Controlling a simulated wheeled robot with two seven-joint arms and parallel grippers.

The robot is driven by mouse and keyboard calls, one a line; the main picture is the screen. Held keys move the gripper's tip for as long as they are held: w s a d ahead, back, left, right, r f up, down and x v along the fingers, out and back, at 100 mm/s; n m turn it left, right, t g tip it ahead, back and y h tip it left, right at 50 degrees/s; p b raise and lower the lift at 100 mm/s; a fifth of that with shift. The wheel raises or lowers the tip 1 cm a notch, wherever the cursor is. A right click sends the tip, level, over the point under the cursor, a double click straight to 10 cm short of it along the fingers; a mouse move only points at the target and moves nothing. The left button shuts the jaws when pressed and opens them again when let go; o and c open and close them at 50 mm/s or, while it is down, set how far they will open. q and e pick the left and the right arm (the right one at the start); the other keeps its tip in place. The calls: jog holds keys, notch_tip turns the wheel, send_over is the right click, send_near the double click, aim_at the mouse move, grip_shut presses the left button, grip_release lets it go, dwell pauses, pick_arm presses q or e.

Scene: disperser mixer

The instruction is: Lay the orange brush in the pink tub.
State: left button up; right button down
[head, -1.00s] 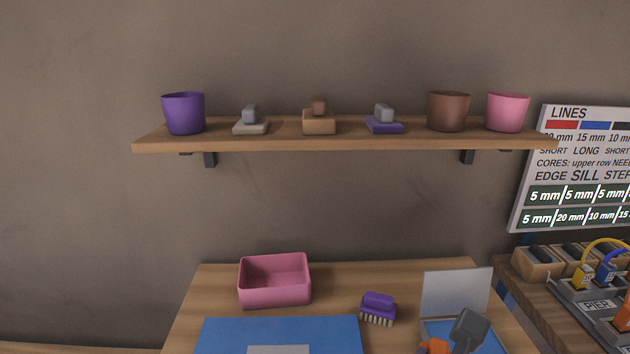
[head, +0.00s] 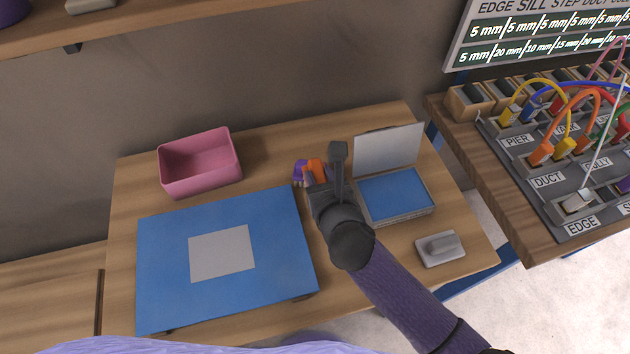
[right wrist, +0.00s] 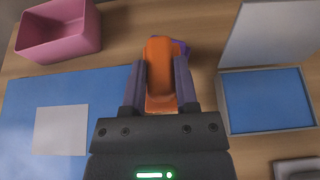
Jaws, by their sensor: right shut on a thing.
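The orange brush (head: 315,168) is between the fingers of my right gripper (head: 321,180), which is shut on it. In the right wrist view the orange brush (right wrist: 162,60) shows between the two fingers (right wrist: 161,80). Whether it clears the table cannot be told. The pink tub (head: 205,183) stands at the back left of the table, left of the gripper and apart from it; its visible inside looks empty. It also shows at the upper left of the right wrist view (right wrist: 62,48). My left gripper is not in view.
A purple brush (head: 299,173) is right behind the orange one, partly hidden. A blue mat (head: 165,270) with a grey square lies in front of the tub. An open box with a blue pad (head: 393,193) and a grey block (head: 440,247) are to the right.

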jog(key=f, duration=0.1)
jog(key=f+b, duration=0.1)
jog(key=f, duration=0.2)
jog(key=shift+s+a+f+b, duration=0.1)
jog(key=shift+s+f+b, duration=0.1)
jog(key=shift+s+b, duration=0.2)
notch_tip(320, 180, down, 4)
jog(key=shift+w+b, duration=0.1)
jog(key=shift+b, duration=1.1)
jog(key=shift+r, duration=0.2)
jog(key=shift+c, duration=1.8)
grip_release()
jog(key=shift+f, duration=0.1)
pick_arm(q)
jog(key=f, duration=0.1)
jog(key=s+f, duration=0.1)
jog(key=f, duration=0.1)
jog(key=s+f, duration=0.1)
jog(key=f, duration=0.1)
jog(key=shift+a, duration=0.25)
